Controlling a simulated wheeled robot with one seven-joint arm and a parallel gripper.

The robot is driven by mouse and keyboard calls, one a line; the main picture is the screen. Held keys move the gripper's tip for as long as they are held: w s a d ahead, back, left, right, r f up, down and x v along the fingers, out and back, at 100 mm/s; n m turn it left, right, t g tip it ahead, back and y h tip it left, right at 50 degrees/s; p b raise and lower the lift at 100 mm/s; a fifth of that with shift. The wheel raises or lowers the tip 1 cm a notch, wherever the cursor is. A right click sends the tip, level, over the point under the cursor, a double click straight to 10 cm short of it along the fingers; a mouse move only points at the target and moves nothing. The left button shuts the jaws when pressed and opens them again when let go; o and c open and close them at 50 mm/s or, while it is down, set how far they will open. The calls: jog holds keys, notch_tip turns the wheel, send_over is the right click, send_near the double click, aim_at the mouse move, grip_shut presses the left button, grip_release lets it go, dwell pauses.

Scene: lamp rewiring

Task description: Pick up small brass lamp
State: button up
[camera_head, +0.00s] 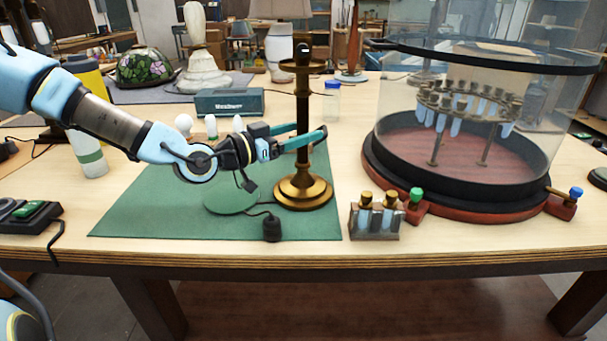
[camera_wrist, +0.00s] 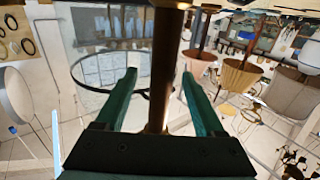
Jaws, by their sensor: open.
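The small brass lamp (camera_head: 303,190) stands upright on the green mat (camera_head: 145,209), with a round brass base and a dark slim stem. A dark cord with a plug (camera_head: 271,229) lies on the mat to the left of its base. My gripper (camera_head: 308,138) reaches in from the left at mid-stem height. Its green fingers are open, one on each side of the stem. In the wrist view the dark stem (camera_wrist: 163,75) runs between the two open fingers (camera_wrist: 158,90), with gaps on both sides. The lamp base is outside the wrist view.
A large glass-walled case (camera_head: 470,120) with a dark red base stands close to the right. A dark green box (camera_head: 229,101) and a small bottle (camera_head: 331,100) stand behind the lamp.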

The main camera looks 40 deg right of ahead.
jog(key=shift+d+p, duration=0.55)
jog(key=shift+d, duration=1.35)
grip_shut()
